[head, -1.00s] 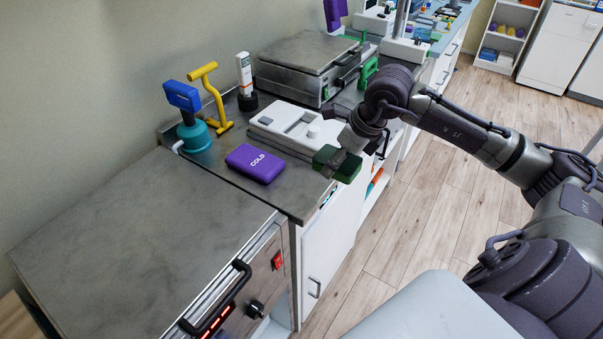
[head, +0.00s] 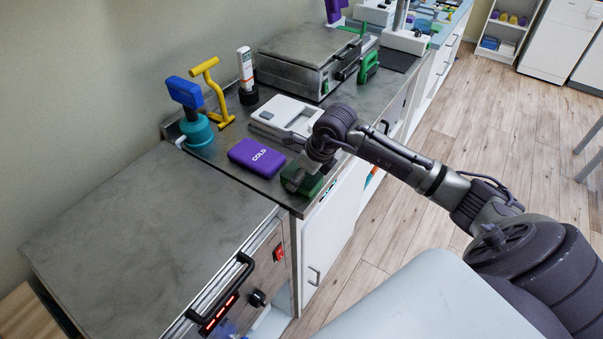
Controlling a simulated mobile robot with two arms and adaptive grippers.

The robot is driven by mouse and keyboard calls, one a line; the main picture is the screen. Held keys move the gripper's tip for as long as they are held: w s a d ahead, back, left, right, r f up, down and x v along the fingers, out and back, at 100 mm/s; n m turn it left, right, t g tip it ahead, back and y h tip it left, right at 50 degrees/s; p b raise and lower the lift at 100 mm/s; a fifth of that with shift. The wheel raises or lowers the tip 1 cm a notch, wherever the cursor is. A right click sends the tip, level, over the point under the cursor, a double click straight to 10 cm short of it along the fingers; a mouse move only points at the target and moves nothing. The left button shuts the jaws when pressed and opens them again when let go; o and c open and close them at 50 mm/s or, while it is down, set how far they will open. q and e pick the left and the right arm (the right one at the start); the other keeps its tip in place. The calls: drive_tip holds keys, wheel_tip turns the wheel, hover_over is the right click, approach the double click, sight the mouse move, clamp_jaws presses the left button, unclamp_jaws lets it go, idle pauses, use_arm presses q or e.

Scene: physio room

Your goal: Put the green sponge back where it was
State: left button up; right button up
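The green sponge (head: 294,180) is a dark green block at the front edge of the counter (head: 228,171), to the right of the purple COLD pack (head: 257,157). My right gripper (head: 303,177) is at the sponge, with its fingers around it. The wrist hides part of the sponge and fingers. I cannot tell whether the sponge touches the counter top. My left gripper is not in view.
A white device (head: 285,115) stands just behind the sponge. A teal-and-blue tool (head: 193,115), a yellow handle (head: 213,90) and a steel press (head: 305,62) stand farther back. The steel top (head: 130,235) at left is clear.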

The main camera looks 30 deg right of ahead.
drive_tip(key=shift+f, duration=0.15)
drive_tip(key=o, duration=1.1)
drive_tip(key=shift+r, duration=0.3)
drive_tip(key=b+v, duration=0.1)
drive_tip(key=v, duration=1.1)
drive_tip(key=shift+s+f, duration=0.15)
drive_tip(key=shift+f, duration=0.05)
